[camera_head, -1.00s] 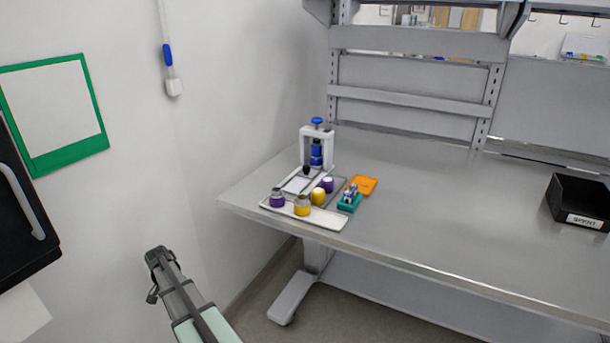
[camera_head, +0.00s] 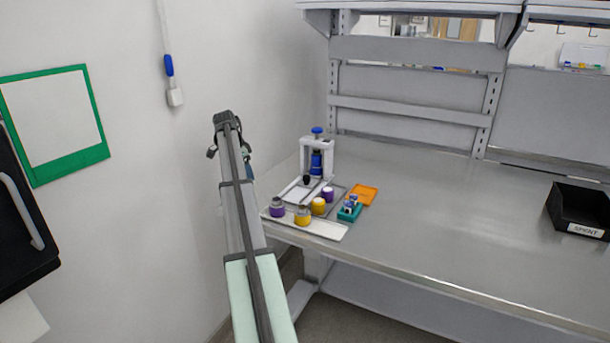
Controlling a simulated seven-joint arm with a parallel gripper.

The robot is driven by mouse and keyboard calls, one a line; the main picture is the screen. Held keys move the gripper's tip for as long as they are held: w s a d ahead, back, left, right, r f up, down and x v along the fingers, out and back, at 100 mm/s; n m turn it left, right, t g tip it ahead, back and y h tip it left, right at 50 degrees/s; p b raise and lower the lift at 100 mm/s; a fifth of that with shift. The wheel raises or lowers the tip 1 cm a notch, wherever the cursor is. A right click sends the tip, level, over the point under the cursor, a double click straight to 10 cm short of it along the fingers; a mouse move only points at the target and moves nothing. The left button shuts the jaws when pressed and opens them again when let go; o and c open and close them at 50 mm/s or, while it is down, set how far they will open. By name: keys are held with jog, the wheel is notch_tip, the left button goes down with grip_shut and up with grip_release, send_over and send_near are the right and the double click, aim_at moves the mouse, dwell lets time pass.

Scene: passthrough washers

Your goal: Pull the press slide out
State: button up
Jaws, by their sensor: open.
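The press (camera_head: 317,158) stands at the left back of the grey bench, a white frame with a blue knob on top and a blue ram inside. Its slide (camera_head: 298,191) is a light flat plate at the press's foot, with a small black knob (camera_head: 306,180) near the frame. I cannot tell how far the slide sits in or out. My gripper (camera_head: 246,160) is open and empty, raised left of the press and apart from it. Its fingers are small and partly hidden by my arm.
A white tray (camera_head: 325,229) at the bench's front left holds purple and yellow jars. A teal holder (camera_head: 350,208) and an orange tray (camera_head: 363,194) lie to its right. A black bin (camera_head: 582,208) marked SPENT stands far right. The middle bench is clear.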

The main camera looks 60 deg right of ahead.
aim_at(306, 176)
jog(key=s+d+r+m+g, duration=0.1)
jog(key=s+d+r+m, duration=0.1)
jog(key=s+d+r, duration=0.35)
jog(key=s+d+r+m+g, duration=0.1)
jog(key=s+d+r, duration=0.1)
jog(key=s+d, duration=0.5)
jog(key=shift+h, duration=0.3)
jog(key=x, duration=0.9)
jog(key=w+x, duration=0.1)
jog(key=x, duration=0.3)
jog(key=shift+d+f, duration=0.35)
jog(key=shift+d, duration=0.05)
jog(key=shift+c, duration=0.3)
grip_shut()
